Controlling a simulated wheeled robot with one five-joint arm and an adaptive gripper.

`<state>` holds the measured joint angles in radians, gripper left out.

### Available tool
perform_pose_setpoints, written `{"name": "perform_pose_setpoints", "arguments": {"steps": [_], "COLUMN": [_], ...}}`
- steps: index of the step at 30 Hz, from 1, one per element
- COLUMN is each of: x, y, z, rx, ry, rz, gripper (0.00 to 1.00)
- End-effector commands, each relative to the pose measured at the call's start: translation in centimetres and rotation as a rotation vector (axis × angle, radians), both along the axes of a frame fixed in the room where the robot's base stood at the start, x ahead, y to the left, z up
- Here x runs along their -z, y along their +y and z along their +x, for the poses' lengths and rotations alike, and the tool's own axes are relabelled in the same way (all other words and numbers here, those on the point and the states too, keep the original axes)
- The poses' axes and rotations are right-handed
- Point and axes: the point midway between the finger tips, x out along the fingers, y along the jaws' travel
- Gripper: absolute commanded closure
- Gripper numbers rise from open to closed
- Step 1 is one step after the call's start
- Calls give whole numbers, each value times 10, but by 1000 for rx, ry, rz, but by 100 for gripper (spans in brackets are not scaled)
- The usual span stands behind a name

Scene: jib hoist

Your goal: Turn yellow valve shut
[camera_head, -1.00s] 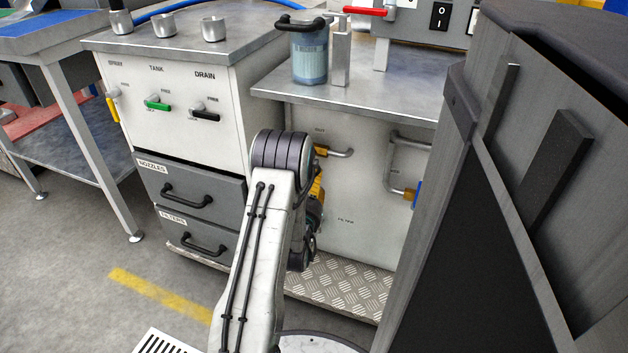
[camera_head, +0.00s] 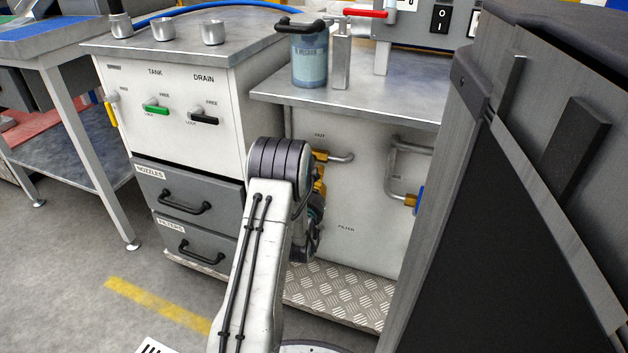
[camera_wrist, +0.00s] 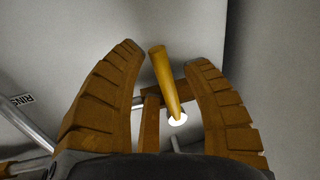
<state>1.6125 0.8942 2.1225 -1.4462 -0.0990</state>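A yellow lever handle (camera_wrist: 165,80) shows in the wrist view, with a bright white spot at its lower end. It stands between the two orange-brown fingers of my gripper (camera_wrist: 165,62), which are spread with a gap on both sides of it. Brass-coloured valve parts lie behind it. In the head view my arm mostly hides my gripper; an orange part (camera_head: 319,186) shows beside it, below a brass fitting (camera_head: 320,156) on the left pipe. I cannot make out the lever there. Another yellow handle (camera_head: 111,114) is at the cabinet's left edge.
A blue handle (camera_head: 419,200) sits on the right pipe (camera_head: 395,165). Green (camera_head: 156,108) and black (camera_head: 204,118) handles are on the drawer cabinet. A tall dark grey structure (camera_head: 480,220) stands close on the right. A blue canister (camera_head: 309,55) is on the counter.

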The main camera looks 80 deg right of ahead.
Motion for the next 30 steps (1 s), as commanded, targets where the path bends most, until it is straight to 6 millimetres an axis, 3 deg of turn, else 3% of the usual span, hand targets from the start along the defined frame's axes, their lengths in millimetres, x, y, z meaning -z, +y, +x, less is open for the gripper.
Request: {"name": "perform_pose_setpoints", "arguments": {"steps": [14,30], "x": [0,1], "y": [0,-1], "z": [0,2], "rx": [0,-4], "ry": [0,-114], "rz": [0,-27], "gripper": [100,100]}}
